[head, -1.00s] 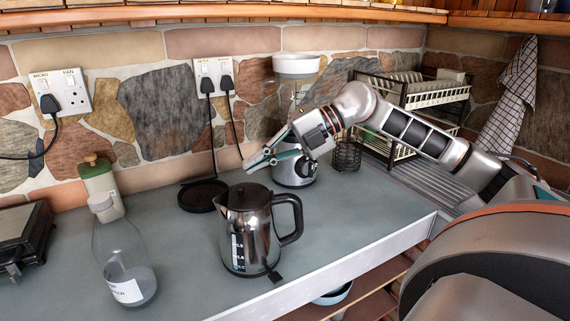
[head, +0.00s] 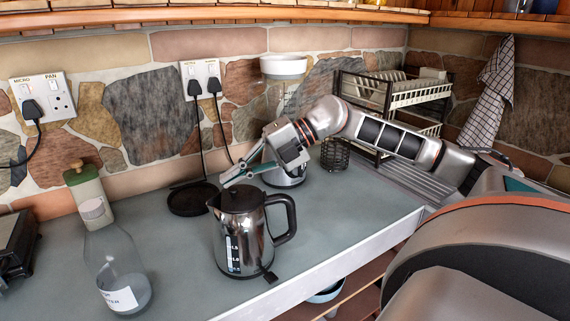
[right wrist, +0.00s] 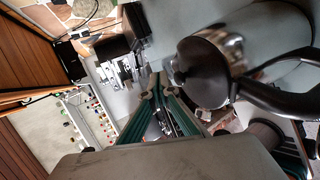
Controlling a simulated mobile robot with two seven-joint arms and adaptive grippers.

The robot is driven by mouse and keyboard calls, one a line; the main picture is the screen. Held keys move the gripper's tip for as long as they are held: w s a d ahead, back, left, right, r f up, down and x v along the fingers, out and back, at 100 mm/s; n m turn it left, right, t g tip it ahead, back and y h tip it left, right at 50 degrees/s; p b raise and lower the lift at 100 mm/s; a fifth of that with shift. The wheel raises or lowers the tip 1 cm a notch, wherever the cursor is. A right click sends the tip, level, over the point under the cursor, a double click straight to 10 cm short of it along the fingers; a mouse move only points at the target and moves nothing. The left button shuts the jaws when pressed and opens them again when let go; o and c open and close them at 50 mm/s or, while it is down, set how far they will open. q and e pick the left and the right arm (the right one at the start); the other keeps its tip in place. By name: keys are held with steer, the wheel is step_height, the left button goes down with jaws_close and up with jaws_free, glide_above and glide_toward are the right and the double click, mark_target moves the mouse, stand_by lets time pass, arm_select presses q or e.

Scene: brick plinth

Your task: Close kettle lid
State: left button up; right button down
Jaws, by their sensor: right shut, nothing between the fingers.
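A steel kettle (head: 238,245) with a black handle stands upright near the counter's front edge, its handle to the right. Its dark lid (head: 240,199) with a small knob lies flat on the top, as far as I can see. The kettle also shows in the right wrist view (right wrist: 238,50), with its lid (right wrist: 201,72) facing the camera. My right gripper (head: 228,181) is shut and empty, its fingertips just above and behind the lid. Its fingers show in the right wrist view (right wrist: 158,82) beside the kettle. I cannot tell whether they touch the lid. My left gripper is not in view.
A blender-like appliance (head: 284,172), a wire holder (head: 335,155) and a dish rack (head: 400,95) stand behind right.

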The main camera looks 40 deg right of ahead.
steer(key=shift+r, duration=0.15)
stand_by(0.3)
steer(key=shift+d+r+p, duration=0.1)
steer(key=shift+r+p, duration=0.8)
steer(key=r, duration=0.1)
steer(key=r+p, duration=0.2)
steer(key=shift+d+r, duration=0.25)
steer(key=shift+r, duration=0.15)
step_height(320, 180, up, 2)
steer(key=r, duration=0.1)
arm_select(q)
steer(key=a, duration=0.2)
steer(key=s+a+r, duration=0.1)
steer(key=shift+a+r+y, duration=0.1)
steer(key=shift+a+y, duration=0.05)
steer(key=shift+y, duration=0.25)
arm_select(e)
step_height(320, 180, up, 7)
glide_above(237, 193)
steer(key=shift+d+f, duration=0.1)
steer(key=shift+f, duration=0.05)
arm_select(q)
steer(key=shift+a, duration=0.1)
arm_select(e)
steer(key=shift+w, duration=0.1)
